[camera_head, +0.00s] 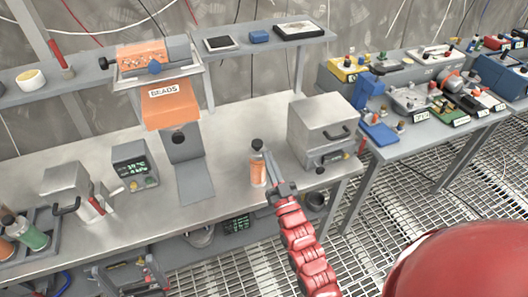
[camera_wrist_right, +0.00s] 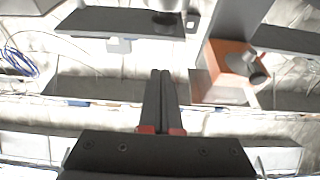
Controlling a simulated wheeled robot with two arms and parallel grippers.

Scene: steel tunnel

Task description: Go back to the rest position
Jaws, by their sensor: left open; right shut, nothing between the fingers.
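My left gripper (camera_head: 273,168) is in the head view, low over the front of the steel bench (camera_head: 228,138). Its fingers are open and hold nothing. They are just right of an upright orange bottle (camera_head: 258,172) with a black cap; I cannot tell whether they touch it. My red left arm reaches up from the bottom edge. My right gripper (camera_wrist_right: 160,100) shows only in the right wrist view; its two dark fingers are shut together and empty.
A grey box with a handle (camera_head: 322,132) stands right of the bottle. An orange BEADS dispenser (camera_head: 170,104) and a small meter (camera_head: 135,165) are to the left. A second table (camera_head: 405,147) with parts is at right. Grating (camera_head: 420,215) covers the floor.

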